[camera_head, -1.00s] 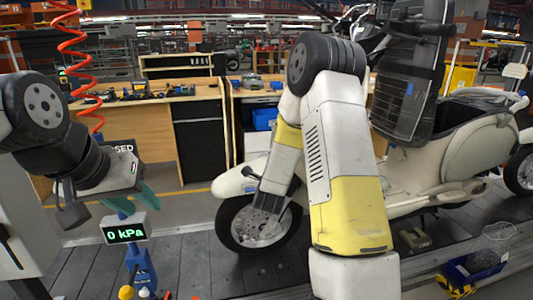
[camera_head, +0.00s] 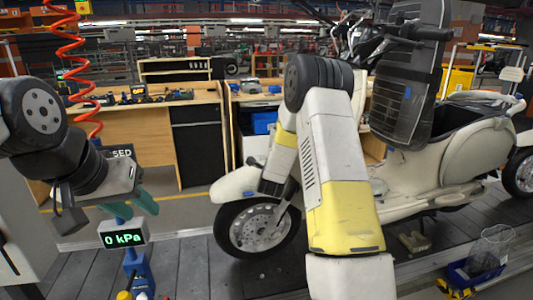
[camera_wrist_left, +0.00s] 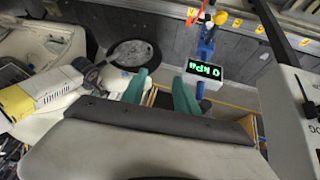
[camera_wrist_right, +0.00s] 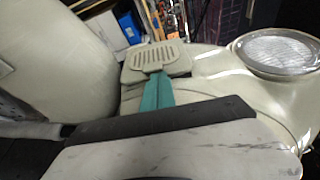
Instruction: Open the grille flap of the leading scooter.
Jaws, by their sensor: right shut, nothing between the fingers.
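The cream scooter (camera_head: 400,185) stands on the slat conveyor (camera_head: 190,270), its front wheel (camera_head: 258,225) toward the left. Its front is partly hidden behind my right arm in the head view. In the right wrist view the slotted grille flap (camera_wrist_right: 156,56) shows on the scooter's front, beside the round headlight (camera_wrist_right: 284,50). My right gripper (camera_wrist_right: 158,76) is shut and empty, its green fingertips at the flap's near edge; I cannot tell whether they touch. It is hidden in the head view. My left gripper (camera_wrist_left: 160,82) is open and empty, well left of the scooter (camera_head: 128,202).
A pressure gauge reading 0 kPa (camera_head: 124,233) stands on a blue post below my left gripper. A red coiled hose (camera_head: 72,70) hangs at the left. Workbenches (camera_head: 175,125) stand behind. A blue bin (camera_head: 475,272) sits at the lower right.

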